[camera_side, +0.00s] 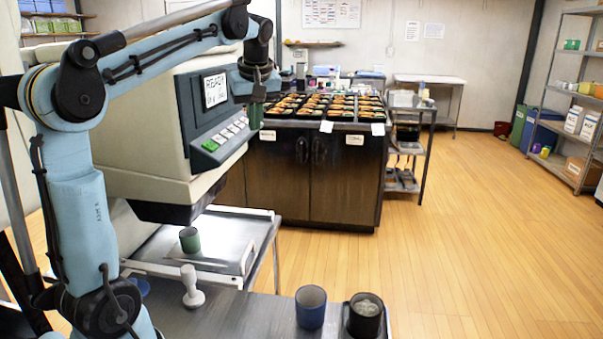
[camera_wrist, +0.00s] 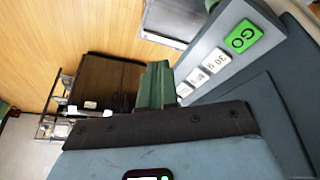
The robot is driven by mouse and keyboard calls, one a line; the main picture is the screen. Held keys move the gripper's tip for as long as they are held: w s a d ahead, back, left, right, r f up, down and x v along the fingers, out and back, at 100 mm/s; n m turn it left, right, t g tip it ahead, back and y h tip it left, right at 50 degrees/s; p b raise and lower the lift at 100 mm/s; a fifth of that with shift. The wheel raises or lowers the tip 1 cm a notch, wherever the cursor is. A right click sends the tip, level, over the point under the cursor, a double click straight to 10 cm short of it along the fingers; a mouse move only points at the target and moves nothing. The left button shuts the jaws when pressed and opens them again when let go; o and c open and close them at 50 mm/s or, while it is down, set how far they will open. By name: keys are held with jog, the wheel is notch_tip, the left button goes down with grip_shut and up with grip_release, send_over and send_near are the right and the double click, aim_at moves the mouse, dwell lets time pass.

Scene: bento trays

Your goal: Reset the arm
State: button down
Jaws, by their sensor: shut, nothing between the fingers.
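My gripper (camera_side: 258,100) hangs from my blue arm at the upper middle of the side view, just right of the machine's front. In the wrist view its green fingers (camera_wrist: 156,85) are together with nothing between them. The machine (camera_side: 150,125) is a large cream and dark box with a sign that begins "READY". Its panel has a green GO button (camera_side: 210,145) and several white buttons. The GO button (camera_wrist: 243,37) also shows at the upper right of the wrist view, apart from the fingers.
A green cup (camera_side: 190,240) stands on the metal surface below the machine. A white knobbed tool (camera_side: 191,287), a blue cup (camera_side: 311,307) and a dark, filled cup (camera_side: 366,316) stand in front. A counter (camera_side: 318,180) with several bento trays is behind. The floor at right is clear.

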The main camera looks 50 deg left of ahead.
jog(key=s+d+f+m+t+h, duration=0.2)
jog(key=d+f+m, duration=0.5)
jog(key=d, duration=0.4)
jog(key=s+d+f+m+t+h, duration=0.2)
jog(key=s+d+f+m+t, duration=0.1)
jog(key=d+f+m, duration=0.5)
jog(key=s+d+f, duration=0.1)
jog(key=d+f, duration=0.1)
jog(key=d, duration=0.2)
jog(key=shift+s+d+f+t, duration=0.25)
jog(key=shift+s+d+t, duration=0.05)
jog(key=shift+t, duration=0.1)
